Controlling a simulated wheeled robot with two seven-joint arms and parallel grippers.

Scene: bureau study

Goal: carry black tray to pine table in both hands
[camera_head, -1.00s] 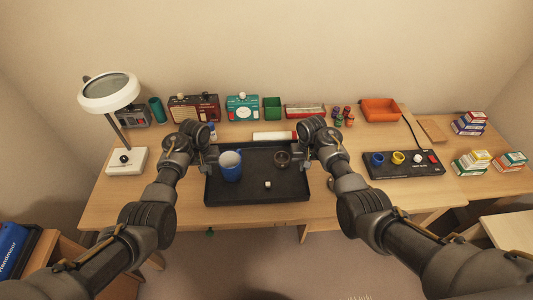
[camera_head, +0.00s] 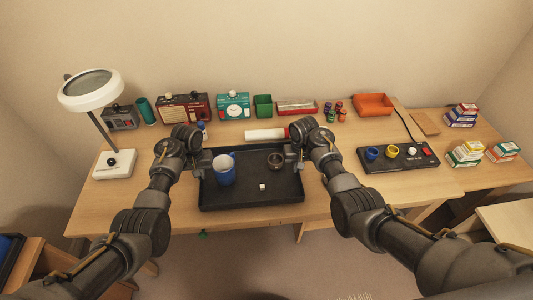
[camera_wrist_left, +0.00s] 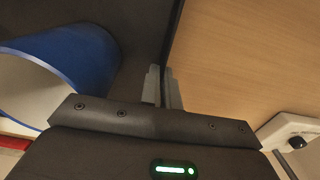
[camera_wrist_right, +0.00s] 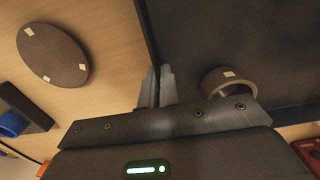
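The black tray (camera_head: 250,196) is at the front of the wooden desk. It holds a blue mug (camera_head: 225,171), a small dark round cup (camera_head: 275,160) and a small white cube (camera_head: 262,186). My left gripper (camera_head: 203,162) is at the tray's left rim, and its fingers (camera_wrist_left: 161,88) close around the tray wall. My right gripper (camera_head: 297,158) is at the right rim, its fingers (camera_wrist_right: 156,88) likewise on the wall. The tray looks level; I cannot tell whether it touches the desk. Which surface is the pine table is unclear.
A white magnifier lamp (camera_head: 114,164) stands left. A white roll (camera_head: 266,135) lies behind the tray. Radios, a green box (camera_head: 263,106) and an orange bin (camera_head: 373,103) line the back. A black control panel (camera_head: 398,158) is right. A pale wooden top (camera_head: 512,226) shows lower right.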

